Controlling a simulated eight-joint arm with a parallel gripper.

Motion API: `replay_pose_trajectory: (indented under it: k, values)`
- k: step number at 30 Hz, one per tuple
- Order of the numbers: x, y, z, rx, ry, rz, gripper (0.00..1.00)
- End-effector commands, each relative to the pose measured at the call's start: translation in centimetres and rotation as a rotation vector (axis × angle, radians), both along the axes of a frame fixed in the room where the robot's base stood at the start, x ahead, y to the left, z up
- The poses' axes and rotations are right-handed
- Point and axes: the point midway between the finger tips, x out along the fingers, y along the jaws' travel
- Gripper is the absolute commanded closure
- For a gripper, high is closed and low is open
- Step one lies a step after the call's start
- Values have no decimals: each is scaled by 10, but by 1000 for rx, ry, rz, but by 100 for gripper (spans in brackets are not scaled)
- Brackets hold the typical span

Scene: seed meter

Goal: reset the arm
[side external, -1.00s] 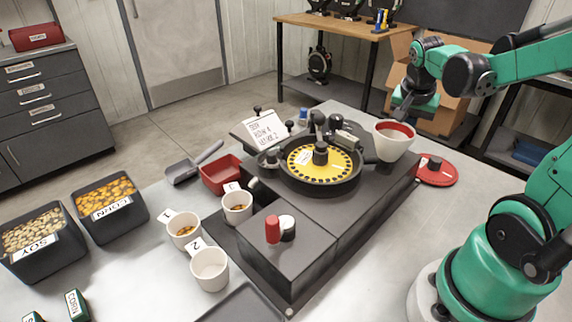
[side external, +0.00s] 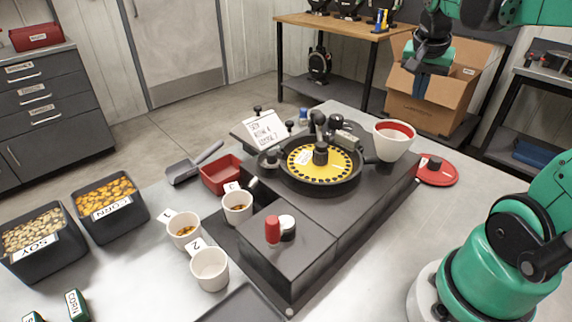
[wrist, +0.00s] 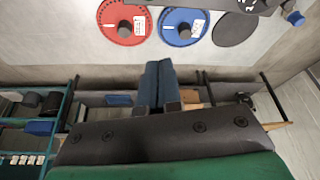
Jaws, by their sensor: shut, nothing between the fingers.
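My gripper (side external: 430,66) is raised high at the upper right of the side external view, above and behind the seed meter and in front of the cardboard box in the picture. In the wrist view its two blue fingers (wrist: 157,84) are together with nothing between them. The seed meter (side external: 320,165), a dark machine with a yellow seed plate, stands on the table. A white hopper cup with a red inside (side external: 393,146) sits at its right. My gripper touches none of these.
Bins of soy (side external: 36,240) and corn (side external: 108,208) stand at left. White cups (side external: 209,270), a red tray (side external: 221,175) and a scoop (side external: 190,168) lie near the meter. A red disc (side external: 437,175) and a blue disc (wrist: 182,25) lie on the table. A cardboard box (side external: 430,100) stands behind.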

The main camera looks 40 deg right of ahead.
Motion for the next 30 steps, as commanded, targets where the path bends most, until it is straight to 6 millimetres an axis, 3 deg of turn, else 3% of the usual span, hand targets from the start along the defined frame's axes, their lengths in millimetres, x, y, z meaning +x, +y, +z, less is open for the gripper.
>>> replay_pose_trajectory:
  k: [8, 11, 15, 18, 21, 24, 30]
  values:
    - [4, 17, 15, -4, -10, 68, 100]
    - [19, 53, 5, -21, -39, 288, 100]
    - [36, 125, -17, -70, -109, 724, 100]
    - [37, 169, -32, -113, -161, 990, 100]
    - [34, 200, -44, -150, -205, 1186, 100]
    - [32, 215, -50, -172, -230, 1285, 100]
    - [31, 218, -51, -179, -236, 1307, 100]
